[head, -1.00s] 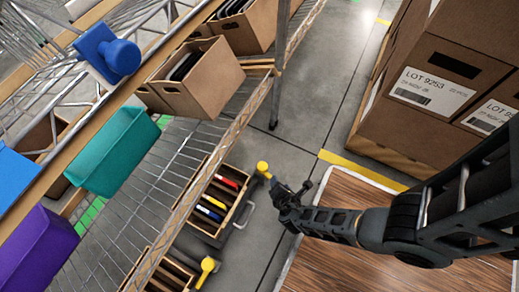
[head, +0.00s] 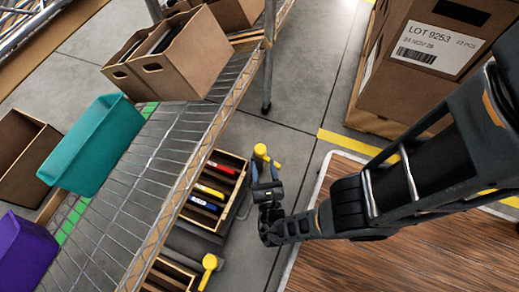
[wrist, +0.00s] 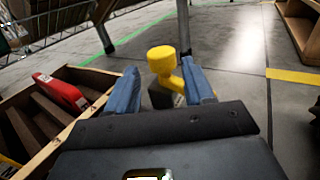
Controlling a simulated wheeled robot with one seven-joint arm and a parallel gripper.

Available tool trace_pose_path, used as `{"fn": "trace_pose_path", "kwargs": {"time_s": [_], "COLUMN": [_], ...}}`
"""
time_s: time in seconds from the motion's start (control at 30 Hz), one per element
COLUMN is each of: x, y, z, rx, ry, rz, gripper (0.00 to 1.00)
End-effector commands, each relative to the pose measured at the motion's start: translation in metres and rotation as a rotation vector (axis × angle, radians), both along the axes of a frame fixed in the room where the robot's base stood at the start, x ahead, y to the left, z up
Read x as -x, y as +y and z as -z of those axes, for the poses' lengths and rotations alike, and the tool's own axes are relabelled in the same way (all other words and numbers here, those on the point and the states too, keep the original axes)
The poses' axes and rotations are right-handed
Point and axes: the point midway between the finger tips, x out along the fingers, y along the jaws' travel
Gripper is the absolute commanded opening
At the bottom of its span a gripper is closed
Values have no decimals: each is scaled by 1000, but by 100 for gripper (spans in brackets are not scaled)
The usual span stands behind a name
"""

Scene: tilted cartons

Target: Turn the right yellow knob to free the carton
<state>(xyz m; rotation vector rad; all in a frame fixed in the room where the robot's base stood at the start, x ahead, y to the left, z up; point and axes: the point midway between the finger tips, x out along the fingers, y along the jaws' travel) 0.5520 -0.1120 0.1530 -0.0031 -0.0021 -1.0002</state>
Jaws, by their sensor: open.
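The right yellow knob (head: 262,152) stands beside the upper wooden carton (head: 214,190), which holds red, yellow and blue items. In the wrist view the knob (wrist: 161,62) has a round head and a yellow arm on a dark base. My gripper (head: 266,173) is open and empty at this knob. Its blue fingers show left and right of the knob in the wrist view, the right one close to the yellow arm. Whether either finger touches it, I cannot tell. A second yellow knob (head: 209,263) is lower left, beside another carton (head: 168,277).
A wire shelf (head: 128,190) with brown boxes (head: 185,55), a teal bin (head: 95,145) and a purple bin (head: 24,243) stands left. Large labelled boxes (head: 425,60) stand at the right. A wood-topped surface (head: 390,262) lies under my arm. Grey floor is clear behind the knob.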

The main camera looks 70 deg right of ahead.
Motion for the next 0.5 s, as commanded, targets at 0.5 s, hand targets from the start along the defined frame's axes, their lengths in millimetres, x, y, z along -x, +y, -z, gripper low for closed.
{"fn": "trace_pose_path", "kwargs": {"time_s": [0.5], "x": [-35], "y": [-56], "z": [0], "rx": [-4], "ry": [-1], "rz": [5], "gripper": [52]}}
